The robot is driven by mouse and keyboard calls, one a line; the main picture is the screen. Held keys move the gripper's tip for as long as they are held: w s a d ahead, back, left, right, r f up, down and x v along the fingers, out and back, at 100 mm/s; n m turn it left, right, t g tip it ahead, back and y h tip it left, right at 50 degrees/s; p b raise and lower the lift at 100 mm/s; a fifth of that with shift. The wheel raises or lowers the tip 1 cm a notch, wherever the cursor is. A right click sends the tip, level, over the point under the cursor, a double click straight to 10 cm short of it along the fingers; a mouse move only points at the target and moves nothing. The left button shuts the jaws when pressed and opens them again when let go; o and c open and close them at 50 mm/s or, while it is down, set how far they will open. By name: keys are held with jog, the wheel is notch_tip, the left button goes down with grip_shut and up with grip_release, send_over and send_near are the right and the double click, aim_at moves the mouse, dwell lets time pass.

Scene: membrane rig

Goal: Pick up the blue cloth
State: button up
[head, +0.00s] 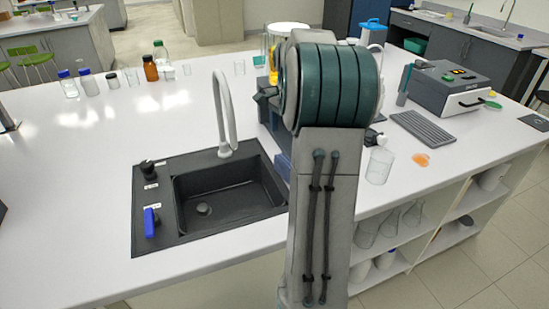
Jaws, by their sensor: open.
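I cannot make out a blue cloth in the head view. A blue-grey edge (282,165) shows beside the sink, mostly hidden behind my arm; I cannot tell what it belongs to. A small blue handle (150,222) stands on the dark sink panel at the left. My raised arm fills the middle of the view and hides part of the bench behind it. My gripper cannot be made out.
A black sink (229,190) with a tall grey tap (224,110) is left of my arm. Bottles, including a brown one (150,69), stand at the back left. A clear beaker (379,165), orange piece (421,159), keyboard (423,127) and grey device (450,90) are at right.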

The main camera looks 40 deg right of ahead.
jog(key=shift+m, duration=0.5)
jog(key=f, duration=0.3)
jog(key=d+f, duration=0.1)
jog(key=f, duration=0.1)
jog(key=d+f, duration=0.1)
jog(key=f, duration=0.2)
jog(key=shift+w+f, duration=0.3)
jog(key=shift+w, duration=0.05)
jog(key=shift+w+a+f+p, duration=0.15)
jog(key=shift+f+p, duration=0.15)
jog(key=shift+f, duration=0.6)
jog(key=shift+s+a+f+p, duration=0.15)
jog(key=shift+f+p, duration=0.1)
jog(key=shift+f, duration=0.7)
jog(key=shift+w+a+f+p, duration=0.15)
jog(key=shift+f+p, duration=0.15)
jog(key=shift+f, duration=0.6)
jog(key=shift+c, duration=0.3)
jog(key=c, duration=0.5)
jog(key=shift+c, duration=0.6)
jog(key=shift+r, duration=0.15)
